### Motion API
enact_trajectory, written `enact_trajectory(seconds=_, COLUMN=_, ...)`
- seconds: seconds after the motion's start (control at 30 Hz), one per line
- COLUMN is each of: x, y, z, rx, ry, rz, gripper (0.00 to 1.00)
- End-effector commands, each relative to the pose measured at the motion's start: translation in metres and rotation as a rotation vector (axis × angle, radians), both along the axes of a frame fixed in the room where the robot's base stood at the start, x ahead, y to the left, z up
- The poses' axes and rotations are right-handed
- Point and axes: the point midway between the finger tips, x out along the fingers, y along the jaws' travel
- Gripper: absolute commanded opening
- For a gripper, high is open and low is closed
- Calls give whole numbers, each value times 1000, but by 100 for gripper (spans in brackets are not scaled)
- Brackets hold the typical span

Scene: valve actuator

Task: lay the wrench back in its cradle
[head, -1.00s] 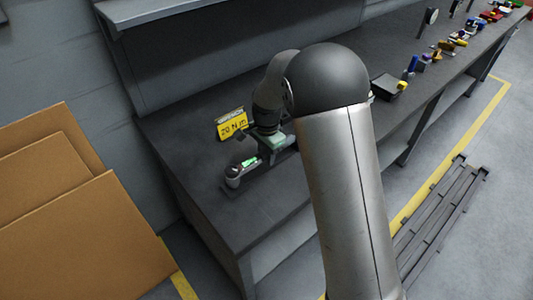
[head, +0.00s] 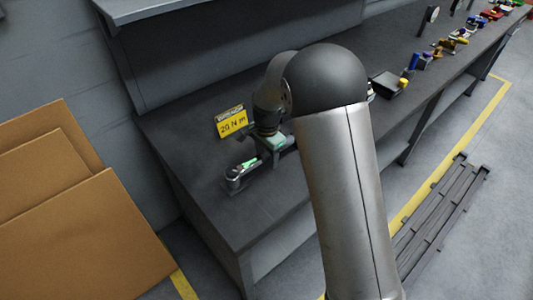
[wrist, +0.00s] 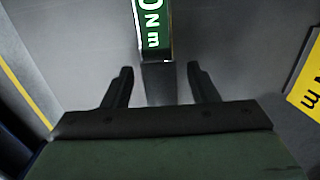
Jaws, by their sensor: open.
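The wrench (head: 240,172) has a rounded metal head and a green-lit display. It lies low over the bench at its near left end, its head pointing to the lower left. In the wrist view the wrench (wrist: 152,28) runs up the middle, its display reading "N m". The dark cradle (head: 233,190) shows only as a thin edge under the wrench's head; its contact with the wrench is hard to see. My gripper (wrist: 160,76) is open, with one finger on each side of the wrench's dark handle and a gap on both sides.
A yellow "20 N m" sign (head: 232,122) stands on the bench behind the wrench, and its edge shows at right in the wrist view (wrist: 309,88). A black tray (head: 390,84) and several coloured parts sit farther right. The bench's front left is bare.

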Motion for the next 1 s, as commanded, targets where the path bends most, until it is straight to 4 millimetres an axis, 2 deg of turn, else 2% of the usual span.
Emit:
enact_trajectory(seconds=0.13, x=0, y=0, z=6, rx=1, ry=-1, rz=0, gripper=53)
enact_trajectory(seconds=0.23, x=1, y=0, z=19, rx=1, ry=-4, rz=1, gripper=53)
enact_trajectory(seconds=0.7, x=2, y=0, z=131, rx=2, ry=-5, rz=0, gripper=53)
enact_trajectory(seconds=0.8, x=2, y=-1, z=149, rx=1, ry=-6, rz=0, gripper=53)
enact_trajectory(seconds=1.0, x=2, y=-1, z=171, rx=1, ry=-2, rz=0, gripper=53)
